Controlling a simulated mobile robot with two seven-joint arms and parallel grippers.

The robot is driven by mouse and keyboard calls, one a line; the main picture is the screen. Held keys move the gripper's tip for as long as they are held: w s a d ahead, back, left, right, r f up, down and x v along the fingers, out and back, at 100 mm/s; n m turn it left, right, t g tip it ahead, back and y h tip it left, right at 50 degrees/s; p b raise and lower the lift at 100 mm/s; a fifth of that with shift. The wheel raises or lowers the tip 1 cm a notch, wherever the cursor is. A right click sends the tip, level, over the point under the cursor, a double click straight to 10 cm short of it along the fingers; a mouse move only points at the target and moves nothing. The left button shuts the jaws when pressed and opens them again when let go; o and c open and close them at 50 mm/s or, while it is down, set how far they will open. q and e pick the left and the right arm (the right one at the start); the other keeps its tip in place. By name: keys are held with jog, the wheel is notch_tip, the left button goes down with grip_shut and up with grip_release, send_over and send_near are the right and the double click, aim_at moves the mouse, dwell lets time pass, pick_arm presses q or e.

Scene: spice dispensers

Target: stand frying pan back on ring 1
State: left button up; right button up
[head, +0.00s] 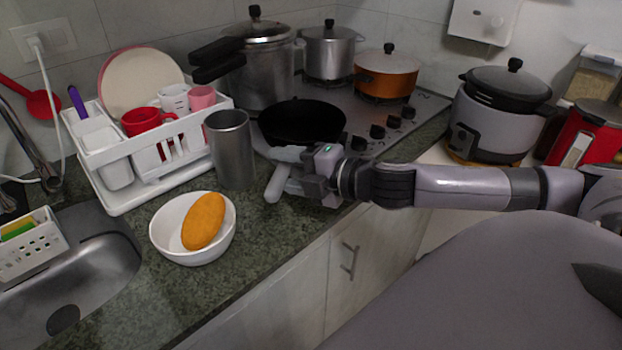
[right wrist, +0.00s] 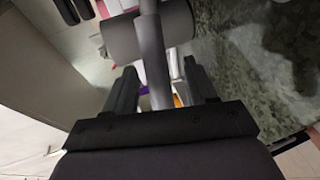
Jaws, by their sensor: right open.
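The black frying pan (head: 303,119) is at the near left of the steel stove (head: 392,138). It looks about level; the ring under it is hidden, so I cannot tell how it sits or which ring is ring 1. My right gripper (head: 287,178) is at the pan's near side, over the counter edge. A light grey rod (head: 277,183), perhaps the pan's handle, shows beside it. In the right wrist view, a grey bar (right wrist: 153,65) runs between the open fingers of the right gripper (right wrist: 160,82). Contact is unclear. My left gripper is out of view.
A metal cup (head: 231,148) stands close left of the pan. A pressure cooker (head: 262,70), a steel pot (head: 329,52) and an orange pot (head: 386,74) stand behind. A white bowl (head: 170,232) with an orange oval item and a dish rack (head: 122,200) are left.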

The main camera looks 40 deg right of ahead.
jog(key=shift+v, duration=0.85)
jog(key=shift+s, duration=0.75)
jog(key=shift+f+p+v, duration=0.1)
jog(key=shift+p+v, duration=0.4)
jog(key=shift+v, duration=0.35)
jog(key=shift+f+p+v, duration=0.15)
jog(key=shift+p+v, duration=0.35)
jog(key=shift+v, duration=0.35)
jog(key=shift+s, duration=0.2)
